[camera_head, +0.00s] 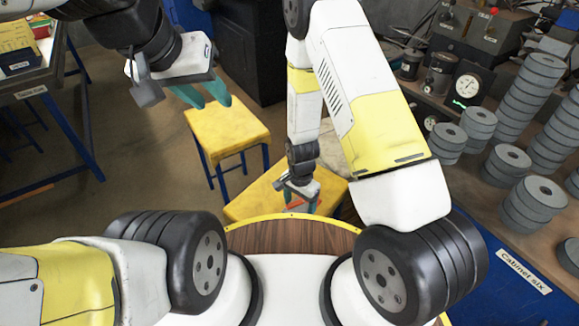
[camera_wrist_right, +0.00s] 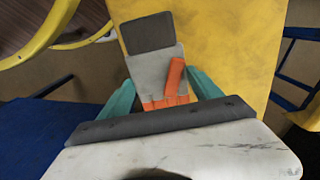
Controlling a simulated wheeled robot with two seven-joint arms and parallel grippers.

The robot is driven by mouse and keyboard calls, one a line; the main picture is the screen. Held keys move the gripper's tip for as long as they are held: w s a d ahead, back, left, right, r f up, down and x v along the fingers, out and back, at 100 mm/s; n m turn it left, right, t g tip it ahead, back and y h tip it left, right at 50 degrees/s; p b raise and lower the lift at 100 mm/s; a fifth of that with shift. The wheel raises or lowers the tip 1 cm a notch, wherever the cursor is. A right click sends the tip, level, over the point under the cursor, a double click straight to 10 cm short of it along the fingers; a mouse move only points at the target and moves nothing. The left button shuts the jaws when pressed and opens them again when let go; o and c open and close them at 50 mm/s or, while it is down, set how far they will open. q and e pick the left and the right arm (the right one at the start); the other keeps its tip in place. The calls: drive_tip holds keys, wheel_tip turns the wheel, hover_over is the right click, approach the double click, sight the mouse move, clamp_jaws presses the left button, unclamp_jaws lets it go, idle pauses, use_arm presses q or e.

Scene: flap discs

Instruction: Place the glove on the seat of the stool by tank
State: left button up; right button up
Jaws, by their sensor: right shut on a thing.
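The glove (camera_wrist_right: 153,72) is grey with orange fingers and a dark cuff patch. In the right wrist view it lies between the teal fingers of my right gripper (camera_wrist_right: 160,98), which is shut on it. In the head view my right gripper (camera_head: 298,202) is low over the yellow seat of the nearer stool (camera_head: 253,200), with a bit of orange showing. I cannot tell whether the glove touches that seat. A second yellow stool (camera_head: 228,130) with blue legs stands just beyond. My left gripper (camera_head: 212,98) is open and empty, above the second stool's far edge.
A workbench with stacks of grey flap discs (camera_head: 533,205) and a gauge (camera_head: 467,88) is at the right, marked "Cabinet six" (camera_head: 523,272). A table (camera_head: 50,75) stands at the left. A dark cabinet (camera_head: 250,50) is behind the stools. The floor at left is mostly clear.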

drive_tip(key=w+a, duration=0.1)
drive_tip(key=w, duration=0.2)
drive_tip(key=w+a, duration=0.1)
drive_tip(key=w, duration=0.2)
drive_tip(key=w+a+f, duration=0.1)
drive_tip(key=w, duration=0.2)
drive_tip(key=shift+w+a, duration=0.25)
drive_tip(key=shift+w, duration=0.15)
drive_tip(key=shift+f, duration=1.75)
drive_tip(key=shift+f, duration=0.1)
drive_tip(key=o, duration=1.3)
drive_tip(key=shift+o, duration=0.2)
